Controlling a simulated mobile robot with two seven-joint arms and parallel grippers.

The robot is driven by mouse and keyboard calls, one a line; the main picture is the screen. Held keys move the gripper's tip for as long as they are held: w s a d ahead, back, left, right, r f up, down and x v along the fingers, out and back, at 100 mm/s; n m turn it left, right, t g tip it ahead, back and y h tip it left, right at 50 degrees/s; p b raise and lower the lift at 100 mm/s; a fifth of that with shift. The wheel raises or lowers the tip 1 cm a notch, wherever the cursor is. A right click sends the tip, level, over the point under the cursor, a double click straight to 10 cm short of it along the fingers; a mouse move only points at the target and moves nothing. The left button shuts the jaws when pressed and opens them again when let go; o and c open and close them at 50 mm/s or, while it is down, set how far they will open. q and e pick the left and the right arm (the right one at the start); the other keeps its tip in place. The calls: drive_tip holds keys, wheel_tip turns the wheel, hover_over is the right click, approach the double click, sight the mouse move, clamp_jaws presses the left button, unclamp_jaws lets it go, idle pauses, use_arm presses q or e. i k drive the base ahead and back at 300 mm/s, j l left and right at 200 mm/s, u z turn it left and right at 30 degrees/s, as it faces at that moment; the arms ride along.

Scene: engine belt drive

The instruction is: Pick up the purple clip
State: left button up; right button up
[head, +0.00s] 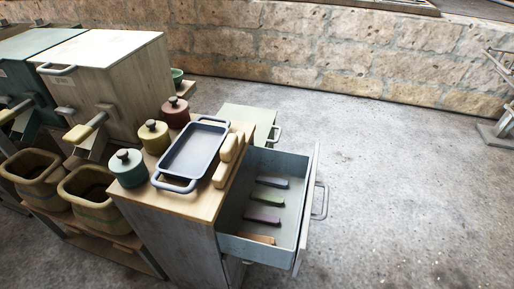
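The purple clip (262,217) lies flat on the floor of the open drawer (289,222). It is in a loose row of small bars, between a green clip (266,200) and an orange-brown clip (259,239). A dark blue clip (271,182) lies farthest back in the row. Nothing covers the purple clip. Neither of my grippers shows in the head view.
The drawer sticks out to the right of a wood-topped cabinet (206,207), with walls around the clips. On the cabinet stand a blue-grey tray (194,150), beige blocks (228,160) and lidded pots (129,168). The concrete floor to the right is clear.

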sight(262, 218)
drive_tip(key=k+l+u, duration=0.1)
drive_tip(key=k+l, duration=0.2)
drive_tip(key=k+l+u, duration=0.15)
drive_tip(key=k, duration=0.35)
drive_tip(key=k+l+u, duration=0.1)
drive_tip(key=k+l, duration=0.2)
drive_tip(key=k+l+u, duration=0.15)
drive_tip(key=k, duration=0.4)
drive_tip(key=i, duration=1.9)
drive_tip(key=k+l+u, duration=0.35)
drive_tip(key=l+u, duration=0.15)
drive_tip(key=z, duration=0.15)
drive_tip(key=i+l+u, duration=0.15)
drive_tip(key=i, duration=0.4)
drive_tip(key=l+z, duration=0.05)
drive_tip(key=l, duration=0.05)
